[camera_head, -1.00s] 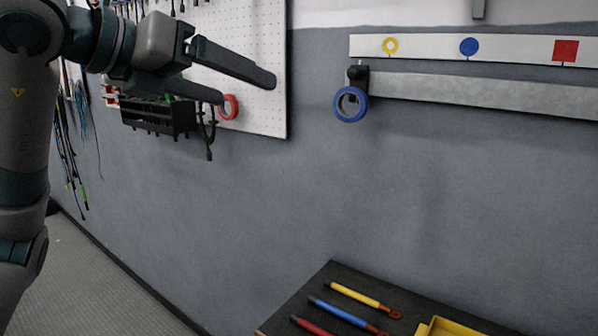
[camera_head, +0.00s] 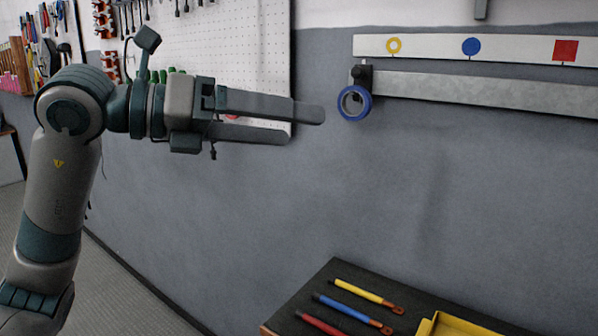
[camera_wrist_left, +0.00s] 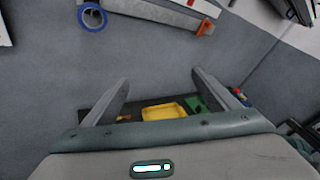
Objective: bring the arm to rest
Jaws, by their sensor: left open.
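My left gripper (camera_head: 306,125) is open and empty in the head view, its two fingers pointing right in front of the grey wall and the pegboard's lower right edge. In the left wrist view its fingers (camera_wrist_left: 160,82) are spread apart with nothing between them. To the right of the fingertips in the head view, a blue tape roll (camera_head: 355,103) hangs at the left end of a grey rail. The roll also shows at the top of the left wrist view (camera_wrist_left: 92,17). My right gripper is not in view.
A dark table (camera_head: 335,272) at the bottom holds yellow, blue and red handled tools and a yellow tray (camera_head: 447,325). A white pegboard (camera_head: 240,45) with hanging tools is on the wall behind my arm. The wall between rail and table is bare.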

